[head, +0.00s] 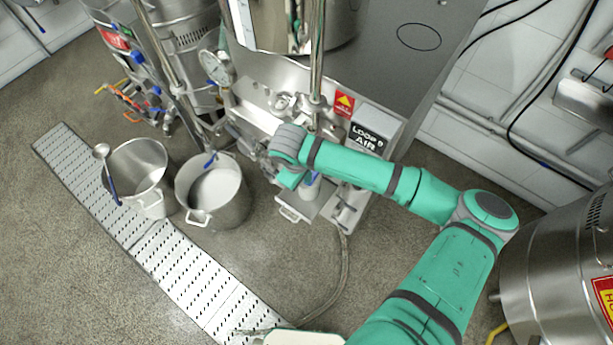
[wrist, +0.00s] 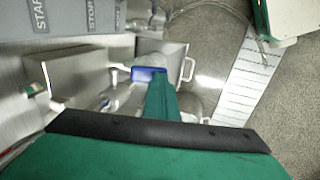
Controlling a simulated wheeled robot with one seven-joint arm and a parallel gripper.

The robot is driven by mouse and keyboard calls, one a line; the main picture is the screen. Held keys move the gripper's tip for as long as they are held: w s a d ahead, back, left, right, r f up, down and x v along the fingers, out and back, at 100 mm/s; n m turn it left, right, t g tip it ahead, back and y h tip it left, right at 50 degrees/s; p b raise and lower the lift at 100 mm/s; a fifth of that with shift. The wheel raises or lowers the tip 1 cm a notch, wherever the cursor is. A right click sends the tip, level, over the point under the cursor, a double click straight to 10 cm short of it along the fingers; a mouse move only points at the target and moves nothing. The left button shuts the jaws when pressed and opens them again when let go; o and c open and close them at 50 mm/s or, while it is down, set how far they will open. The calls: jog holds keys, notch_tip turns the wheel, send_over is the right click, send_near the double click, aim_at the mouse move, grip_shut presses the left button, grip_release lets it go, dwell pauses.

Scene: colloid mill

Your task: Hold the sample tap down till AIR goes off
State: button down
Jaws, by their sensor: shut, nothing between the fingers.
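The display (head: 368,138) on the mill's front reads what looks like "LOOP 9" with AIR showing in white below it. A blue part (wrist: 148,74), apparently the sample tap's lever, lies right at the tip of my gripper (wrist: 158,84) in the wrist view. Whether they touch, and whether the lever is pressed down, I cannot tell. My gripper (head: 291,180) is shut and empty, low at the mill's front in the head view. My arm and wrist hide much of the tap there. A small metal tray (head: 296,207) sits below.
A steel pot of pale liquid (head: 213,192) and another steel pot (head: 140,168) with a ladle stand left of the mill. A perforated floor drain (head: 165,258) runs past them. A steel vessel (head: 560,260) stands at right. START and STOP labels (wrist: 70,12) show in the wrist view.

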jog(key=shift+r, duration=0.15)
dwell(0.7)
jog(key=shift+r, duration=0.65)
jog(key=v, duration=1.4)
jog(key=shift+w, duration=0.15)
